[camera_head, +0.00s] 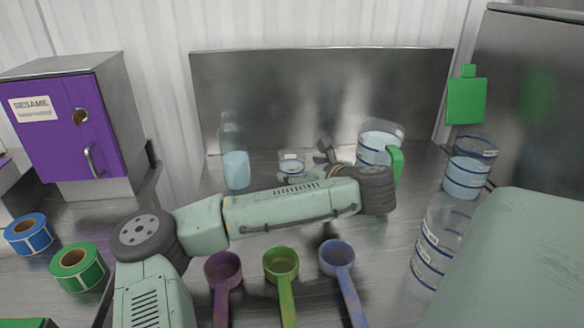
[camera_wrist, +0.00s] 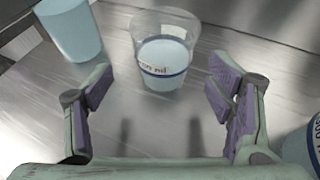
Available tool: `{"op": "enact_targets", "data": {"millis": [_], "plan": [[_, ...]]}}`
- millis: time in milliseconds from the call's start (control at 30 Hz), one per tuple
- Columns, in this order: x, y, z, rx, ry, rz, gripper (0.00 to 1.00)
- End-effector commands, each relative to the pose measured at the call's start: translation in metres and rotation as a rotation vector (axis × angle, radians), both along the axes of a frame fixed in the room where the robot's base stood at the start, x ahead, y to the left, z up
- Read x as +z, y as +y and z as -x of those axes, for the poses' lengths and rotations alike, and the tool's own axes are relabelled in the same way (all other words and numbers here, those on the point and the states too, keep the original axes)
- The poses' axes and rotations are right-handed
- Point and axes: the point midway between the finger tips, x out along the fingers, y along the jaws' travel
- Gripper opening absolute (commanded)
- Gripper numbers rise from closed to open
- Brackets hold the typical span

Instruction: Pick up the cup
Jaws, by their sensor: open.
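A clear cup (camera_wrist: 164,62) with a blue band and pale blue contents stands upright in the wrist view, just ahead of my gripper (camera_wrist: 161,91). My gripper is open, with purple pads on either side and nothing between them. The cup lies beyond the fingertips, roughly centred on the gap, and looks apart from them. In the head view the cup (camera_head: 291,163) stands on the steel counter near the back panel, its lower part partly hidden by my arm. The gripper shows there only in part, just right of the cup.
A clear bottle (camera_head: 235,165) stands left of the cup, and a jug (camera_head: 378,145) with a green handle stands right. More clear containers (camera_head: 468,170) are further right. Purple (camera_head: 223,268), green (camera_head: 281,262) and blue (camera_head: 337,256) scoops lie in front. A purple SESAME dispenser (camera_head: 70,135) stands left.

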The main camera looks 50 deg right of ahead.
Motion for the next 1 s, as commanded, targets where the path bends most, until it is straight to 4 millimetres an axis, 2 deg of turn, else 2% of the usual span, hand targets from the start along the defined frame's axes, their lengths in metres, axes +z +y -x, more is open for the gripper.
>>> {"op": "enact_targets", "data": {"millis": [167,500,800,1000], "plan": [[-0.003,-0.004,-0.01,-0.001,-0.002,-0.001,0.75],[-0.021,-0.019,-0.049,0.001,0.0,-0.001,0.75],[-0.025,-0.02,-0.052,-0.001,0.0,-0.001,0.74],[-0.025,-0.02,-0.052,-0.001,0.0,-0.001,0.61]]}}
